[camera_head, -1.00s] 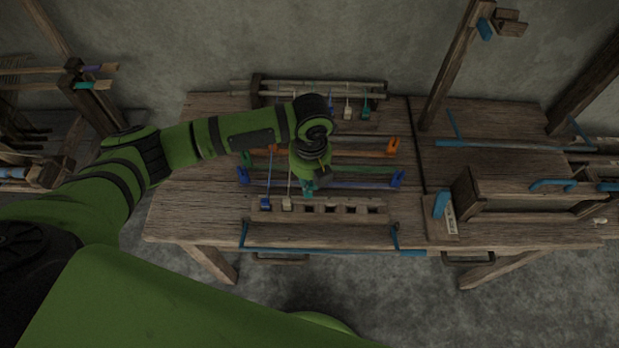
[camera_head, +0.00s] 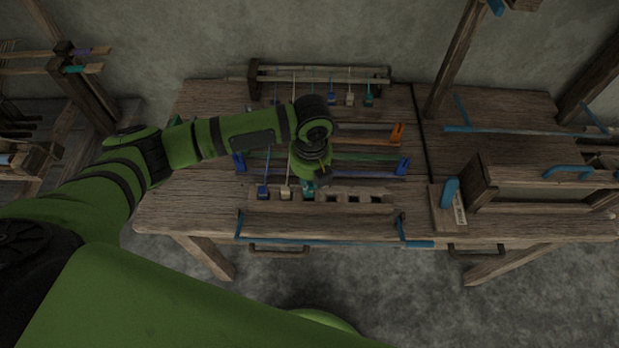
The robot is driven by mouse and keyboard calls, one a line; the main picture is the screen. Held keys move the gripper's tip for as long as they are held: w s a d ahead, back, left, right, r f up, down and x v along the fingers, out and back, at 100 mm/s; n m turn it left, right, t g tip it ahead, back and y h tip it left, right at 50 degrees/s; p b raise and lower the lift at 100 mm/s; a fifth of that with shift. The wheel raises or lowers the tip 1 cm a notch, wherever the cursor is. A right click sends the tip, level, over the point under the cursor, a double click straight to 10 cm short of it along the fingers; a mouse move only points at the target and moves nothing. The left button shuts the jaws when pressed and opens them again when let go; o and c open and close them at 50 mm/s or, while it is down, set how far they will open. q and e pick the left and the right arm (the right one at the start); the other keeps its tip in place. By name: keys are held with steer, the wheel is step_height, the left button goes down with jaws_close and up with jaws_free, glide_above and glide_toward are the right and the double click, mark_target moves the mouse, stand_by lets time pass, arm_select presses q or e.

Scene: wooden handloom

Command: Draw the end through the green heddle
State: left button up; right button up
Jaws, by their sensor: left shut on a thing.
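My left gripper (camera_head: 308,182) points down over the loom's front rack and is shut on a teal end (camera_head: 308,190). The fingers are small and partly hidden by the wrist. The teal end is at the rack's back edge, right of the cream end; I cannot tell whether it sits in a slot. The green heddle (camera_head: 367,158) is a bar behind the purple-blue heddle (camera_head: 365,172) and in front of the orange heddle (camera_head: 365,140). My arm hides the left and middle parts of these bars. My right gripper is not in view.
The front rack (camera_head: 375,209) holds a blue end (camera_head: 263,192) and a cream end (camera_head: 285,192); several slots to the right are empty. A back rack (camera_head: 254,80) has more coloured ends hanging. A wooden frame (camera_head: 480,185) stands right. Blue rods cross the bench's front edge.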

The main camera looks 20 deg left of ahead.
arm_select(q)
steer(key=shift+f+b, duration=0.45)
steer(key=shift+f, duration=0.8)
steer(key=o, duration=0.8)
steer(key=shift+o, duration=0.2)
steer(key=shift+r, duration=0.15)
step_height(320, 180, up, 12)
steer(key=shift+d, duration=0.15)
